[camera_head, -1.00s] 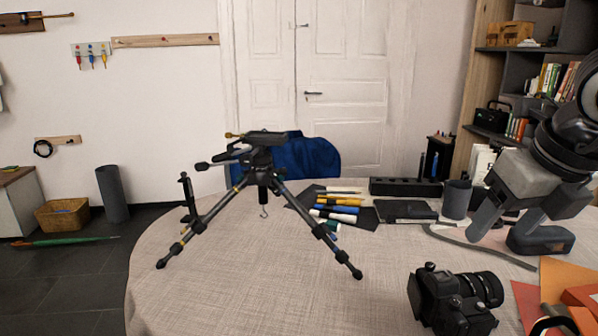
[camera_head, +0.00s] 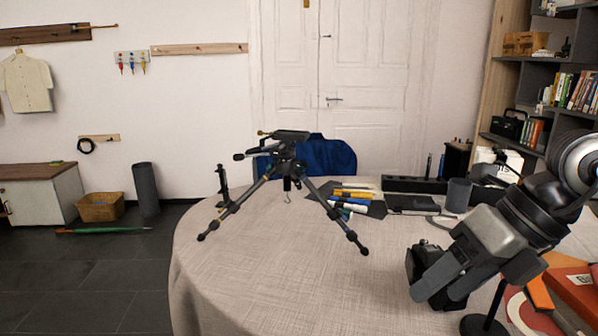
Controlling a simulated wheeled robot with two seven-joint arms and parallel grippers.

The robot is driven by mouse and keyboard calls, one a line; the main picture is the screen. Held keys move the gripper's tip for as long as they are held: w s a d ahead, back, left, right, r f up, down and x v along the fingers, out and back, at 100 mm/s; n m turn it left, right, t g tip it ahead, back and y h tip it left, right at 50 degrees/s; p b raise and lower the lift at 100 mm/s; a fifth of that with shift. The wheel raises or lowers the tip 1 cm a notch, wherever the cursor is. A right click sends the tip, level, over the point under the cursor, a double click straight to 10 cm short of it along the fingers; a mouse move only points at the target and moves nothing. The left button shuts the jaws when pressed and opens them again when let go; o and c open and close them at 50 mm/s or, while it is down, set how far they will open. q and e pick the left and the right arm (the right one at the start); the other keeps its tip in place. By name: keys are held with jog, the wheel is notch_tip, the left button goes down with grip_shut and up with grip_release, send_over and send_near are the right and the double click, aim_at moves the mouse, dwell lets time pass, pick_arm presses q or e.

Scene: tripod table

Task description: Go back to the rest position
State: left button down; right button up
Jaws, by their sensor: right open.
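My right gripper (camera_head: 448,306) is at the lower right of the head view, open, with its fingers pointing down and left. It overlaps the black camera (camera_head: 420,262) on the round table (camera_head: 290,285), hiding much of it. I see nothing held between the fingers; whether they touch the camera I cannot tell. The black tripod (camera_head: 286,152) stands upright with spread legs on the table, well left of the gripper. My left gripper is out of view.
Markers (camera_head: 352,198) on a dark sheet, a dark cup (camera_head: 458,195) and a black organizer (camera_head: 413,185) lie toward the table's back. Orange and red papers (camera_head: 575,290) lie at the right. A blue chair (camera_head: 325,155) stands behind. The front left tabletop is clear.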

jog(key=s+a+r+m+g+y+p, duration=0.1)
jog(key=s+a+r+m+y+p, duration=0.15)
jog(key=a+y, duration=0.5)
jog(key=s+a+r+m+y+p, duration=0.1)
jog(key=a+r+m+y, duration=0.15)
jog(key=a+y, duration=0.45)
jog(key=w+d+f+m+t+h+p, duration=0.2)
jog(key=w+d+m+t, duration=0.25)
jog(key=m+t, duration=1)
jog(key=d+f+m+t+h+p, duration=0.2)
jog(key=d+f+m+t+h, duration=0.15)
jog(key=f+m+h, duration=0.9)
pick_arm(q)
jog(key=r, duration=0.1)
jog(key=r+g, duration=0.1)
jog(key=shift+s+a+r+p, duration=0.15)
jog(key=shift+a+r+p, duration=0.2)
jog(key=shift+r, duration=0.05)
pick_arm(e)
jog(key=s+d+f+m+g+h, duration=0.1)
jog(key=s+f+m+g, duration=0.4)
jog(key=f, duration=0.9)
jog(key=s+g+h, duration=0.1)
jog(key=s+g, duration=0.2)
jog(key=s, duration=0.2)
jog(key=shift+s+d+m, duration=0.15)
jog(key=shift+m, duration=0.25)
